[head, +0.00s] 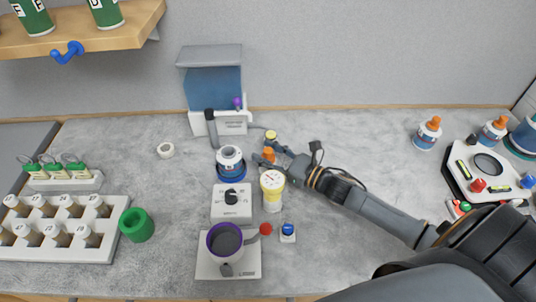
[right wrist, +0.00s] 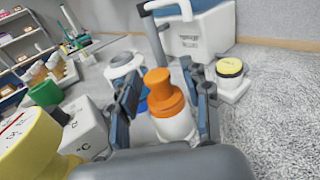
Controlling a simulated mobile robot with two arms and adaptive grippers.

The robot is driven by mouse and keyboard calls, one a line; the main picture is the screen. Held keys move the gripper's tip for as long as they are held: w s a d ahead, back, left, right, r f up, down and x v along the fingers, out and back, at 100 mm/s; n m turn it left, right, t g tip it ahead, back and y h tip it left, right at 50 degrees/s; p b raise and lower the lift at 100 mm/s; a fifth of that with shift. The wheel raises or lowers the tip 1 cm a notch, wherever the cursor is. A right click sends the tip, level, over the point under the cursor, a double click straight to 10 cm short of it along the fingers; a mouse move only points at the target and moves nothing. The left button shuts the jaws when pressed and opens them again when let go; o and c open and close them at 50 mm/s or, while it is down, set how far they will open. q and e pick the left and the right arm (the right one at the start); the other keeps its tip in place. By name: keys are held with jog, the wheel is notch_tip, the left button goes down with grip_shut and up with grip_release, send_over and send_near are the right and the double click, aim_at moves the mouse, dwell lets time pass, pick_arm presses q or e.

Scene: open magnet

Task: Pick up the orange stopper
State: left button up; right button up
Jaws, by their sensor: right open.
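The orange stopper (right wrist: 163,92) sits on top of a white bottle (right wrist: 176,126) in the right wrist view. My right gripper (right wrist: 165,88) is open, with one finger on each side of the stopper and bottle; I cannot tell whether either finger touches. In the head view the stopper (head: 268,153) shows small beside the right gripper (head: 265,150), behind the yellow-rimmed gauge, and its bottle is mostly hidden. My left gripper is not in view.
Other orange-capped bottles (head: 428,133) stand at the right.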

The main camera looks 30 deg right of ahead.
jog(key=shift+c, duration=0.5)
grip_shut()
